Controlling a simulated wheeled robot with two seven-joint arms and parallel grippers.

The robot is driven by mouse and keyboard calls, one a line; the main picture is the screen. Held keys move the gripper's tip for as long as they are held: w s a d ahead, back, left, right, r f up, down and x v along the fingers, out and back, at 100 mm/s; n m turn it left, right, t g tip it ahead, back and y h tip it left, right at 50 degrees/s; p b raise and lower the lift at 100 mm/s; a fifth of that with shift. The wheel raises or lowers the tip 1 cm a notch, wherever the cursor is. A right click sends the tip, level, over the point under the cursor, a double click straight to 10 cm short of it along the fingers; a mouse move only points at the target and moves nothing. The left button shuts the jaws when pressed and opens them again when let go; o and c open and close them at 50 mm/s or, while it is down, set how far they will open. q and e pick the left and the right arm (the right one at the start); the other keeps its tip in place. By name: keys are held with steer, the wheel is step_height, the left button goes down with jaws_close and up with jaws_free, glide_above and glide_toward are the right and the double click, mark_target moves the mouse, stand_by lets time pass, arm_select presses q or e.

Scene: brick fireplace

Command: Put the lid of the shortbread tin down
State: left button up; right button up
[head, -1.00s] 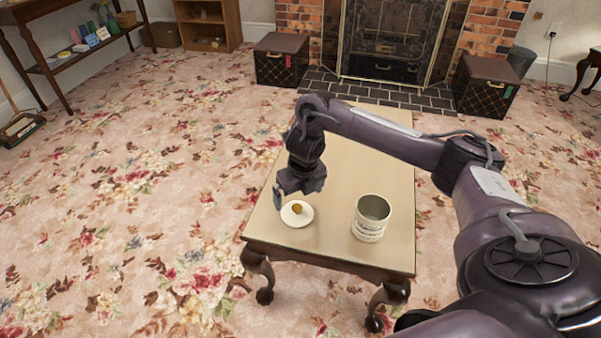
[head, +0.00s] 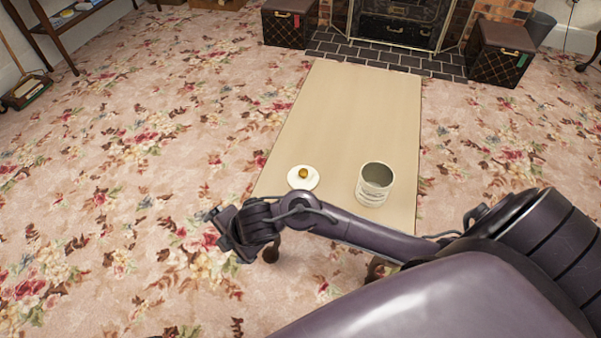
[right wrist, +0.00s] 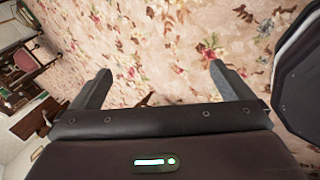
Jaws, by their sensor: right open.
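The lid (head: 303,179), a white disc with a golden-brown knob, lies on the left near part of the low table, knob up. The shortbread tin (head: 374,185), white with dark print, stands upright and open-topped to the right of the lid, apart from it. My right gripper (head: 228,236) is off the table's near left side, left of and nearer than the lid. In the right wrist view my right gripper (right wrist: 157,80) has its fingers spread with only carpet between them. My left gripper is not in view.
The low table (head: 355,110) is bare behind the tin and lid. Patterned boxes stand at the back left (head: 289,22) and back right (head: 499,52) beside the hearth (head: 385,53). Open floral carpet lies left of the table.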

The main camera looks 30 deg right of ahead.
steer(key=s+d+f+m+g+h, duration=0.1)
steer(key=s+d+f+m+g, duration=0.1)
steer(key=s+d+m, duration=0.3)
steer(key=s+d+f+m+g+h, duration=0.1)
steer(key=s+d+m, duration=0.3)
steer(key=s+m, duration=0.7)
steer(key=shift+d+f+m+g+h, duration=0.4)
steer(key=shift+m+g, duration=0.2)
steer(key=shift+m, duration=0.2)
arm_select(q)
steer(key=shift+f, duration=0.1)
